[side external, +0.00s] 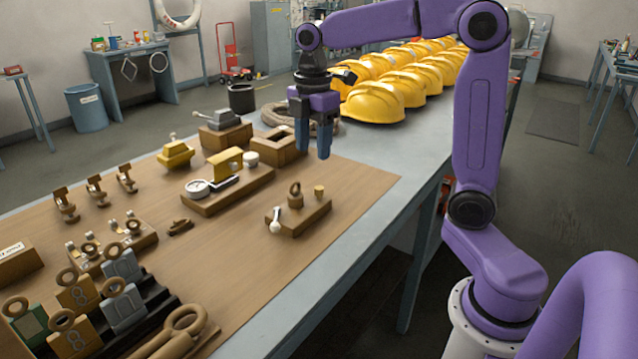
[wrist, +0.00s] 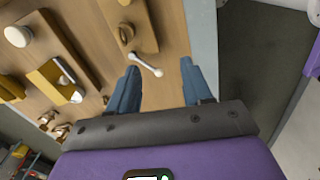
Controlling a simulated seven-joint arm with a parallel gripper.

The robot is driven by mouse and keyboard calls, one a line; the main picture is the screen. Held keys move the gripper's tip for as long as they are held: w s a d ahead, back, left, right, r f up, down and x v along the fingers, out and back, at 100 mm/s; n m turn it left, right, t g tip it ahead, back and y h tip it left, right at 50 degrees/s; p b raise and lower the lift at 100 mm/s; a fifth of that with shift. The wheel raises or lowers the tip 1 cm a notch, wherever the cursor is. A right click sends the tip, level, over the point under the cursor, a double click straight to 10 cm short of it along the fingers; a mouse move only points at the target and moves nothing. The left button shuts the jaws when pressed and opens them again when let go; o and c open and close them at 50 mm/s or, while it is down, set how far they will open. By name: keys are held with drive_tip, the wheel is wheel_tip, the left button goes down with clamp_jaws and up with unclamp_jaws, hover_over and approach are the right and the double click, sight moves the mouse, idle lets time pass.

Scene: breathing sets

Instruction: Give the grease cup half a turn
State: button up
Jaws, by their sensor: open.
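A small brown block (side external: 312,217) lies on the wooden board. It carries a brown ringed fitting (side external: 295,200), a short yellow cylinder (side external: 319,191) and a white ball-ended lever (side external: 275,222). I cannot tell for sure which of these is the grease cup; the yellow cylinder looks most like a cup. In the wrist view the brown fitting (wrist: 126,33) and the lever (wrist: 145,65) show beyond the fingers, and the yellow cylinder (wrist: 124,2) is at the top edge. My gripper (side external: 313,152), also in the wrist view (wrist: 159,76), is open and empty, pointing down above the table, apart from the block.
A larger block (side external: 228,191) with a round gauge and yellow housing stands left of the small block. Yellow helmets (side external: 375,98) crowd the table behind my gripper. Ringed padlock-like pieces (side external: 122,268) stand at the front left. The board's right part (side external: 355,185) is clear.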

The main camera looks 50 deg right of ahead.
wheel_tip(320, 180, up, 2)
drive_tip(key=n, duration=0.1)
hover_over(319, 187)
wheel_tip(319, 187, down, 17)
drive_tip(key=shift+a, duration=0.1)
idle(0.4)
clamp_jaws()
